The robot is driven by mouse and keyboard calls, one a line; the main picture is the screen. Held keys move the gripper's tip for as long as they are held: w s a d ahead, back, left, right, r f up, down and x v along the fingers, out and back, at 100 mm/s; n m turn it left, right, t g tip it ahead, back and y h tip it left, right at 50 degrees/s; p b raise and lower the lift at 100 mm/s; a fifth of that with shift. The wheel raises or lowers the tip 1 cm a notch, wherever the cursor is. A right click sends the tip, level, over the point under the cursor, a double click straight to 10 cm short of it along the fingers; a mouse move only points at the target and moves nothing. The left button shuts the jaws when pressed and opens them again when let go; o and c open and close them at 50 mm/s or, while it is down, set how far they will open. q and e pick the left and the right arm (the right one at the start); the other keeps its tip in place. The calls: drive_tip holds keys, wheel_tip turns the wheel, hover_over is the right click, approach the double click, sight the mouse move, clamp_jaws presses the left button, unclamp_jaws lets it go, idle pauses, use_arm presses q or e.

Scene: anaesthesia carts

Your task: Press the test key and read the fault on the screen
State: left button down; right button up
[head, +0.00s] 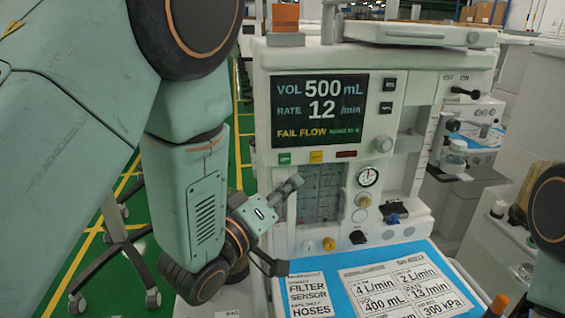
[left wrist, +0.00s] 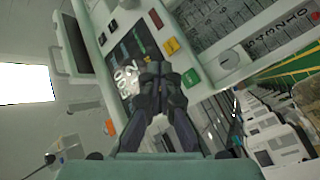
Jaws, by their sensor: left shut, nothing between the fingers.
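The anaesthesia cart's screen (head: 320,112) reads VOL 500 mL, RATE 12 /min and, in yellow, FAIL FLOW; the smaller text beside that is unclear. Below the screen are a green key (head: 284,158), a yellow key (head: 316,156) and a red key (head: 346,154). Two dark keys (head: 389,84) sit right of the screen. Which one is the test key is not legible. My left gripper (head: 294,184) is shut and empty, below the green key. In the left wrist view its fingertips overlap part of the screen (left wrist: 126,84), near the green key (left wrist: 191,78). My right gripper is not in view.
A blue mat (head: 335,304) with printed cards lies on the cart's worktop. A round gauge (head: 367,176) and several knobs are right of the gripper. A stool base (head: 118,240) stands on the green floor at left. Another cart (head: 475,130) stands behind at right.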

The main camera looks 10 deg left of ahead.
sight(285, 159)
use_arm(q)
drive_tip(key=w+a, duration=0.2)
drive_tip(key=w, duration=0.3)
drive_tip(key=shift+w+a, duration=0.15)
drive_tip(key=shift+w, duration=0.2)
drive_tip(key=shift+w+a+f, duration=0.1)
drive_tip(key=shift+w+f, duration=0.05)
idle(0.5)
idle(0.3)
idle(0.4)
